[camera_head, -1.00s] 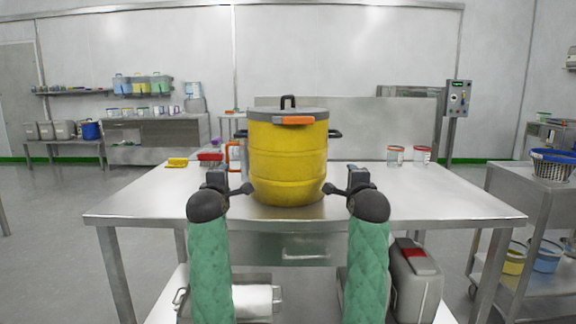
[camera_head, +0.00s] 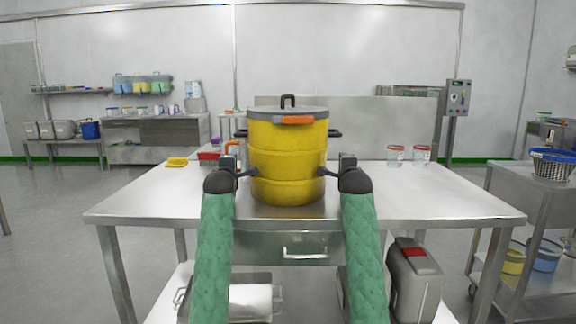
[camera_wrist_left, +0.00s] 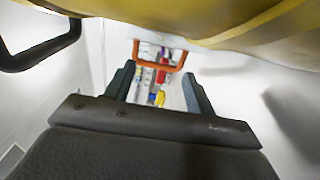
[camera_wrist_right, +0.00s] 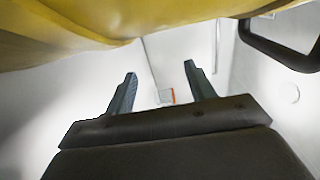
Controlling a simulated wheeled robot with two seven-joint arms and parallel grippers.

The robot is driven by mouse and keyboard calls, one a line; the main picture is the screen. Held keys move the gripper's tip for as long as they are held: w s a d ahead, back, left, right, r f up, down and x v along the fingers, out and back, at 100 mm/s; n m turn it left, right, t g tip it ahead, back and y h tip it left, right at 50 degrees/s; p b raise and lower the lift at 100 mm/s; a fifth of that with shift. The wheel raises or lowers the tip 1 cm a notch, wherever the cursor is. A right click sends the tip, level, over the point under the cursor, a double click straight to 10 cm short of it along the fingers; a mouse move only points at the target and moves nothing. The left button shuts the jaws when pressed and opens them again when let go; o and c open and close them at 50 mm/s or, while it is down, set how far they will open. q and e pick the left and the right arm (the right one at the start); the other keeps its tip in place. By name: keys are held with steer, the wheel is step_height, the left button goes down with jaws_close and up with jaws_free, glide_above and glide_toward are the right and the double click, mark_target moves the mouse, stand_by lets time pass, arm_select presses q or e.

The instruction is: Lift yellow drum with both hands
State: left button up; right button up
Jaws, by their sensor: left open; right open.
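The yellow drum (camera_head: 287,160) stands upright on the steel table, with a grey lid, a black top handle, an orange latch and a black handle on each side. My left gripper (camera_head: 246,172) is at its left side, below the left handle (camera_head: 241,133). My right gripper (camera_head: 330,172) is at its right side, below the right handle (camera_head: 334,133). In the left wrist view my open, empty jaws (camera_wrist_left: 158,90) lie under the drum's yellow wall (camera_wrist_left: 250,25). In the right wrist view my open jaws (camera_wrist_right: 160,88) are also empty, beside the drum wall (camera_wrist_right: 80,35).
The steel table (camera_head: 440,200) is clear at right front. Two red-lidded jars (camera_head: 409,155) stand at back right. A red tray (camera_head: 209,156), an orange-handled item (camera_head: 233,147) and a yellow item (camera_head: 177,162) lie at left. A cart (camera_head: 530,210) stands at right.

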arm_select(q)
steer(key=shift+w+d, duration=0.25)
steer(key=shift+w, duration=0.05)
arm_select(e)
steer(key=shift+w+a, duration=0.25)
steer(key=shift+w, duration=0.05)
arm_select(q)
steer(key=shift+s+d, duration=0.1)
steer(key=shift+d, duration=0.4)
arm_select(e)
steer(key=shift+s+a, duration=0.1)
steer(key=shift+a, duration=0.4)
arm_select(q)
steer(key=shift+d, duration=1.65)
arm_select(e)
steer(key=shift+a, duration=1.65)
arm_select(q)
steer(key=shift+d+r, duration=0.1)
steer(key=shift+r, duration=0.05)
arm_select(e)
steer(key=shift+a+r, duration=0.1)
steer(key=shift+r, duration=0.1)
